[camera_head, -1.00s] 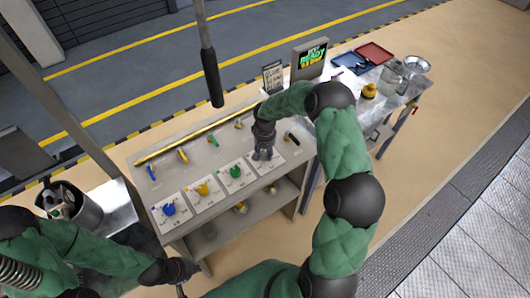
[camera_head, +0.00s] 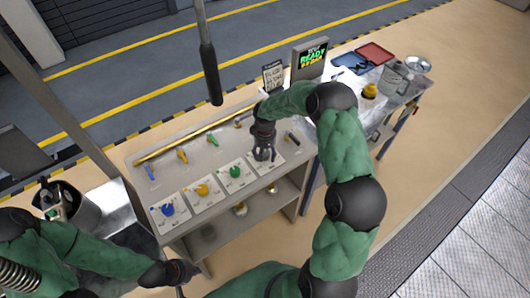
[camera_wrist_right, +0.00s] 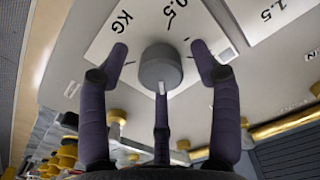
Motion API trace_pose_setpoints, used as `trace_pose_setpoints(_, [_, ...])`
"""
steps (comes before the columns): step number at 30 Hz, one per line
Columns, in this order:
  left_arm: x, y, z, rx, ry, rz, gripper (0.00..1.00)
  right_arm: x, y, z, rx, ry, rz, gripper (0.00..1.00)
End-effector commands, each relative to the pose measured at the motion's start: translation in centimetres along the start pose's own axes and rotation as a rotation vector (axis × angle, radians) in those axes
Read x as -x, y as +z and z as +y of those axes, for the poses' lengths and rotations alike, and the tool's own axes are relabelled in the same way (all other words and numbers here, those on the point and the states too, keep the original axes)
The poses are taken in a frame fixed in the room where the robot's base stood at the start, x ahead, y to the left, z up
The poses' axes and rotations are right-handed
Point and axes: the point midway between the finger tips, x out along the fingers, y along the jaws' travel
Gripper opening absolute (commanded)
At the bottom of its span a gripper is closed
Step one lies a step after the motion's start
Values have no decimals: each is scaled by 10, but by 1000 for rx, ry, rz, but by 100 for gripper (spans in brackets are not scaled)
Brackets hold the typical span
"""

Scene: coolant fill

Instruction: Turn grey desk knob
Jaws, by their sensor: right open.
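In the head view my right gripper (camera_head: 264,153) is over the rightmost plate and hides the knob. My left gripper (camera_head: 188,271) is low beside the desk's front left; its fingers are too small to read.
Blue (camera_head: 168,209), yellow (camera_head: 203,190) and green (camera_head: 235,172) knobs stand on plates to the left along the grey desk (camera_head: 180,238). Small coloured levers and a brass bar (camera_head: 180,142) lie behind them.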

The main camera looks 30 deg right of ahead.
Motion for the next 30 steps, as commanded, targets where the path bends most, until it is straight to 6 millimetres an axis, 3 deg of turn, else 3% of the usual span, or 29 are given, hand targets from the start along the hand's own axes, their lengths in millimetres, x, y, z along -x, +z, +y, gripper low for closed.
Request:
trace_pose_setpoints(8, [0, 0, 0, 0, 0, 0, 0, 14, -1, 0, 0, 1, 4, 64])
trace_pose_setpoints(21, [0, 0, 0, 0, 0, 0, 0, 95, -1, 0, 1, 0, 3, 64])
trace_pose_setpoints(30, [0, 0, 0, 0, 0, 0, 0, 119, 0, 0, 0, 0, 1, 64])
